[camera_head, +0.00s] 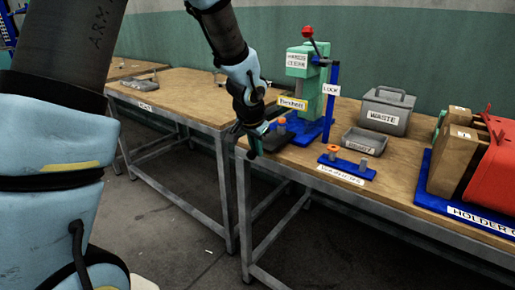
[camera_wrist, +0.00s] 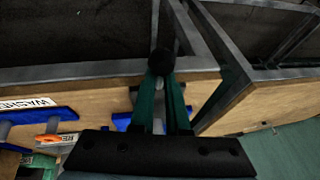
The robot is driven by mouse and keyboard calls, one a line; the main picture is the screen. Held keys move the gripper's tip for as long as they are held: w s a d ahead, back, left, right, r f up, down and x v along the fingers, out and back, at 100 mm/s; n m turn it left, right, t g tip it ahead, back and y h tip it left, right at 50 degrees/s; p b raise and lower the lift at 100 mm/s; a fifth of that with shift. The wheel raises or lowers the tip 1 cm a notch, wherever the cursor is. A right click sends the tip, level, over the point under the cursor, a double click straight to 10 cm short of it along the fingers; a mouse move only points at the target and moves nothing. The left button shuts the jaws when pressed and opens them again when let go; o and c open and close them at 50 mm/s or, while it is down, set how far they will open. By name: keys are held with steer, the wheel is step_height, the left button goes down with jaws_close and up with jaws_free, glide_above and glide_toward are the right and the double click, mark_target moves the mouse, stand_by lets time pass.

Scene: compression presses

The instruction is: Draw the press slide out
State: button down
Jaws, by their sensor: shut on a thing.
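The green press (camera_head: 307,90) stands on a blue base (camera_head: 302,131) near the left front corner of the right table. It has a red-knobbed lever (camera_head: 308,33) and a blue post marked LOCK (camera_head: 330,95). An orange-topped piece (camera_head: 281,126) stands at the front of the press. My gripper (camera_head: 253,150) points down at the table's front edge, left of that piece. In the wrist view, its green fingers (camera_wrist: 163,78) are shut on a dark round knob (camera_wrist: 162,62), which appears to be the slide's handle. Most of the slide is hidden by my gripper.
A blue rack (camera_head: 346,171) with an orange-topped piece stands at the front edge. Behind it are a grey tray (camera_head: 364,143) and a WASTE box (camera_head: 387,112). Wooden blocks and a red case (camera_head: 492,170) are at right. The left table (camera_head: 190,97) is mostly clear.

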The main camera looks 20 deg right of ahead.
steer(key=c, duration=0.9)
jaws_free()
steer(key=v, duration=1.1)
steer(key=shift+f, duration=0.1)
steer(key=s+a+f+n+y, duration=0.1)
steer(key=a+f+n, duration=0.1)
steer(key=a, duration=0.8)
steer(key=s+a+f+n+g+y, duration=0.1)
steer(key=a+n, duration=0.4)
steer(key=a, duration=0.5)
steer(key=s+a+f+n+g, duration=0.1)
steer(key=s+a+f+n, duration=0.2)
steer(key=a, duration=0.8)
steer(key=shift+s+a+n+y+p, duration=0.15)
steer(key=shift+n+y+p, duration=0.25)
steer(key=shift+n, duration=0.3)
